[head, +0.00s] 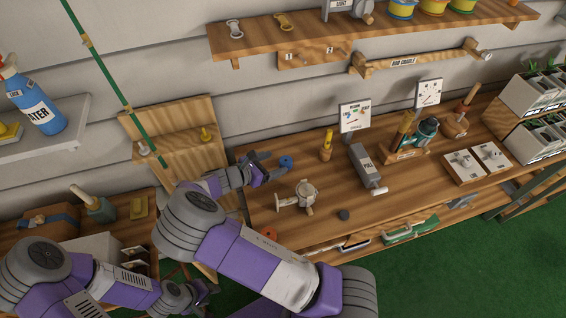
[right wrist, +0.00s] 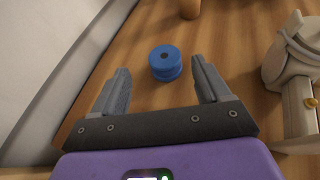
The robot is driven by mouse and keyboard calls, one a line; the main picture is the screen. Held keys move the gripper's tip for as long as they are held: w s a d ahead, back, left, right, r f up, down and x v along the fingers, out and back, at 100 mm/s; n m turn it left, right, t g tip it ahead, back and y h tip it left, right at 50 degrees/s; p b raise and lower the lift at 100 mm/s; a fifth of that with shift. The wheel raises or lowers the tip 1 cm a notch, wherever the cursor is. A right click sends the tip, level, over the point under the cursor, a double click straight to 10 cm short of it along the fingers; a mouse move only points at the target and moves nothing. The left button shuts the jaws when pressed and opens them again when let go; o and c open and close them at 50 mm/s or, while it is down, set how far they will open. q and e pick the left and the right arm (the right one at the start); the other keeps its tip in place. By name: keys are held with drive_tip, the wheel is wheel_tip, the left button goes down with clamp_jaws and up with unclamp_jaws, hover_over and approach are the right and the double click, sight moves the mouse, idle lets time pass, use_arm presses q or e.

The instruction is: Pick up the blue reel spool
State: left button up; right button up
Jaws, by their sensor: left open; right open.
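The blue reel spool (head: 286,162) stands upright on the wooden workbench (head: 240,212), near its left end. In the right wrist view the spool (right wrist: 165,64) is a short blue cylinder with a hole in its top. My right gripper (head: 268,167) is open, with its fingers pointing at the spool. My left gripper (head: 197,290) is low at the left, away from the spool, open and empty.
A cream reel (head: 306,191) stands close to the right of my right gripper; it also shows in the right wrist view (right wrist: 288,72). A wooden peg (head: 327,145) stands behind the spool. A grey box marked PULL (head: 362,165) is further right. The wall is close behind.

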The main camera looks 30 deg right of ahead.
sight(287, 160)
drive_tip(key=x, duration=0.6)
drive_tip(key=shift+s+d, duration=0.25)
drive_tip(key=c, duration=1)
drive_tip(key=shift+c, duration=0.2)
